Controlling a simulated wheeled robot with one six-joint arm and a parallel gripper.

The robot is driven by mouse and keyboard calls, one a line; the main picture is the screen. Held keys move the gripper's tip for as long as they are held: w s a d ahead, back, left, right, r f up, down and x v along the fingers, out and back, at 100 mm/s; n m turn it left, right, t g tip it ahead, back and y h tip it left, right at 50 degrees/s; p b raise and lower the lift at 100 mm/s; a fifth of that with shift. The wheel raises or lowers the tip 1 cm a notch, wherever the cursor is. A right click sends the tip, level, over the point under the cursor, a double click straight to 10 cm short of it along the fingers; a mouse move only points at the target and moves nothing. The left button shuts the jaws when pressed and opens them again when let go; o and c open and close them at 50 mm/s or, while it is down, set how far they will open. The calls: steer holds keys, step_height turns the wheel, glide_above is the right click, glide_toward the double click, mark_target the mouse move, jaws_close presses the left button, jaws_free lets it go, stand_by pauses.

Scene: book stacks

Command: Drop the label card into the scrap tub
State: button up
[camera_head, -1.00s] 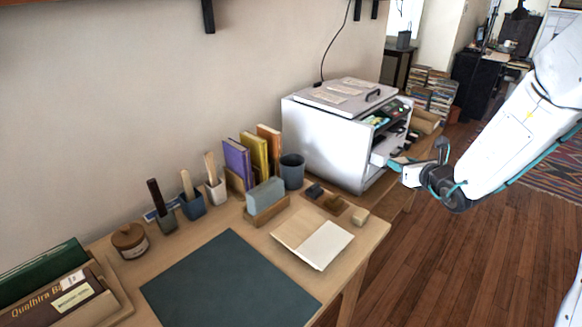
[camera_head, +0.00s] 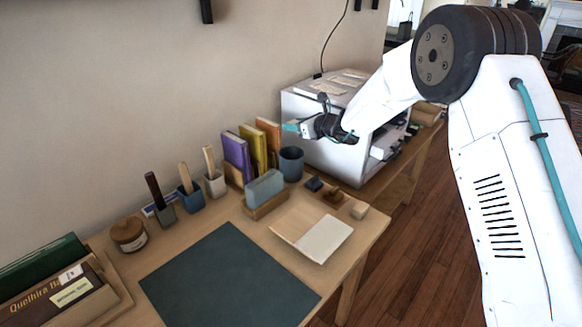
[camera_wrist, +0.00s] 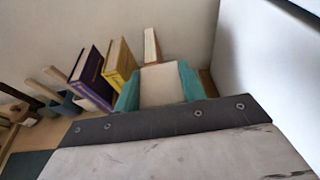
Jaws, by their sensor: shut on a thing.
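My gripper (camera_head: 291,127) is shut on the pale label card (camera_wrist: 160,86), which shows between its teal fingertips in the wrist view. In the head view the card is too small to make out. The fingertips appear above the scrap tub (camera_head: 291,165), a dark grey-blue round cup on the desk beside the printer. Height and exact alignment over its mouth are hard to tell. The tub is not visible in the wrist view, where the gripper hides the desk below.
Purple (camera_head: 237,157), yellow (camera_head: 254,149) and orange (camera_head: 268,134) books stand left of the tub. A light-blue block in a wooden holder (camera_head: 266,206) is in front. The white printer (camera_head: 325,145) is close on the right. The dark mat (camera_head: 230,280) is clear.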

step_height(320, 180, down, 5)
steer(key=shift+r, duration=0.1)
stand_by(0.3)
steer(key=o, duration=1.1)
steer(key=shift+d, duration=0.1)
steer(key=v, duration=0.7)
steer(key=shift+s+d+r, duration=0.1)
steer(key=shift+s+d, duration=0.15)
steer(key=shift+s, duration=0.05)
